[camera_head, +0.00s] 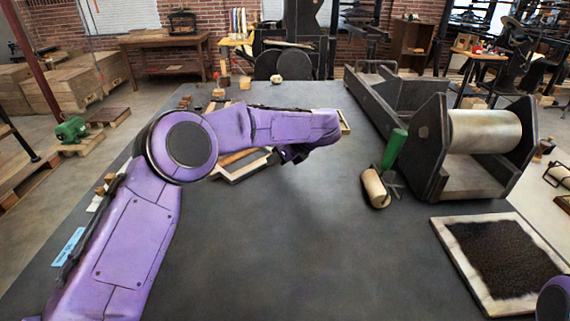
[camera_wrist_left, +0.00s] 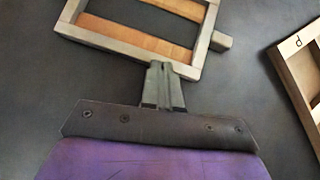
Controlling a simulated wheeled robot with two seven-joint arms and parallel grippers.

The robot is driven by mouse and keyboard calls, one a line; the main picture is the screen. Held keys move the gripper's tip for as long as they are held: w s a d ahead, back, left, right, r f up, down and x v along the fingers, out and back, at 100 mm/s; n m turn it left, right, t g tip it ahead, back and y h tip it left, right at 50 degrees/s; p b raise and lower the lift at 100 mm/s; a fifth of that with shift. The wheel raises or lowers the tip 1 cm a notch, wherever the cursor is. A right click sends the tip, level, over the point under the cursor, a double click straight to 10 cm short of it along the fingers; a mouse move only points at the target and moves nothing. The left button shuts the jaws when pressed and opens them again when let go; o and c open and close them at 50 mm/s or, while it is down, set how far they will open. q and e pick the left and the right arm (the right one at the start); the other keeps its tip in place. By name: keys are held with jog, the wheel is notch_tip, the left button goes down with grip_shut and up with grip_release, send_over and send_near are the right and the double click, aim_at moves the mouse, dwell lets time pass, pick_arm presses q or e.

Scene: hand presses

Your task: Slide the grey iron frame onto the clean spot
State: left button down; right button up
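The grey iron frame (camera_head: 252,171) lies flat on the dark table, with orange-brown wooden strips inside it. My left forearm covers its far part in the head view. In the left wrist view its near bar (camera_wrist_left: 115,58) runs across the top, slightly tilted. My left gripper (camera_head: 293,156) is low over the table beside the frame's right end. In the left wrist view the left fingers (camera_wrist_left: 165,72) are together, their tips at the near bar by a corner, seemingly touching it. I cannot make out a clean spot. My right gripper is out of view.
A wooden tray marked "d" (camera_wrist_left: 291,72) lies right of the frame in the left wrist view. A green-handled tool (camera_head: 394,148), a small roller (camera_head: 375,188) and a hand press (camera_head: 430,150) stand on the right. A pale-rimmed dark pad (camera_head: 459,251) lies front right. The middle front is clear.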

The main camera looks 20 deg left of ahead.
pick_arm(q)
jog(key=shift+w+a+f+b, duration=0.15)
jog(key=shift+a+b, duration=0.15)
jog(key=shift+a, duration=1.1)
